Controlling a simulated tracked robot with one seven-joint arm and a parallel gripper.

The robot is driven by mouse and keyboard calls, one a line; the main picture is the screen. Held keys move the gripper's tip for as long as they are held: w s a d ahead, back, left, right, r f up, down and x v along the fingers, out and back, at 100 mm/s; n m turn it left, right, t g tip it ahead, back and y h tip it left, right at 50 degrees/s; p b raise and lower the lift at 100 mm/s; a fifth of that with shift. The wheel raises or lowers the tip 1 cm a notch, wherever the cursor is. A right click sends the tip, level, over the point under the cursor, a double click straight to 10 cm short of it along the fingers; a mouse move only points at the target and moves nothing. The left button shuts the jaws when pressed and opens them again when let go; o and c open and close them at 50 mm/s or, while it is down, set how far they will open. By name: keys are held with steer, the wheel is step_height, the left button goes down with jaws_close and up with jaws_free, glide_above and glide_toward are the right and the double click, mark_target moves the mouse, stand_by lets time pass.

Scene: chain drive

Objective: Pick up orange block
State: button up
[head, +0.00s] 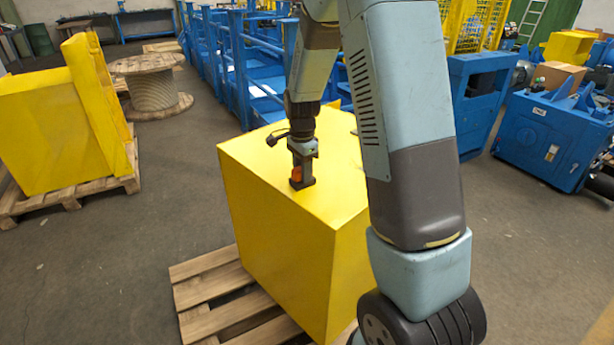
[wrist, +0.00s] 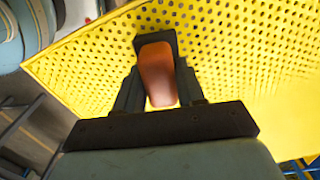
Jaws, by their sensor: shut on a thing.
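The orange block (wrist: 157,72) is between the fingers of my gripper (wrist: 157,80) in the wrist view. My gripper is shut on it. In the head view a small part of the orange block (head: 297,173) shows at my gripper (head: 301,178), which points down at the top of a large yellow box (head: 262,158). The fingers hide the rest of the block. I cannot tell whether the block touches the box top or is just above it.
The yellow box stands on a wooden pallet (head: 205,296). Another yellow box (head: 40,130) on a pallet is at the left, with a wooden cable spool (head: 150,85) behind it. Blue machines (head: 555,135) stand at the right and back. Grey floor is clear between them.

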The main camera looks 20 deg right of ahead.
steer(key=shift+r, duration=0.1)
steer(key=shift+r, duration=0.35)
step_height(320, 180, up, 2)
steer(key=shift+r, duration=0.25)
steer(key=s+a+r, duration=0.7)
steer(key=s+r, duration=0.2)
steer(key=s, duration=0.2)
steer(key=shift+s+a+r, duration=0.35)
steer(key=shift+a, duration=0.05)
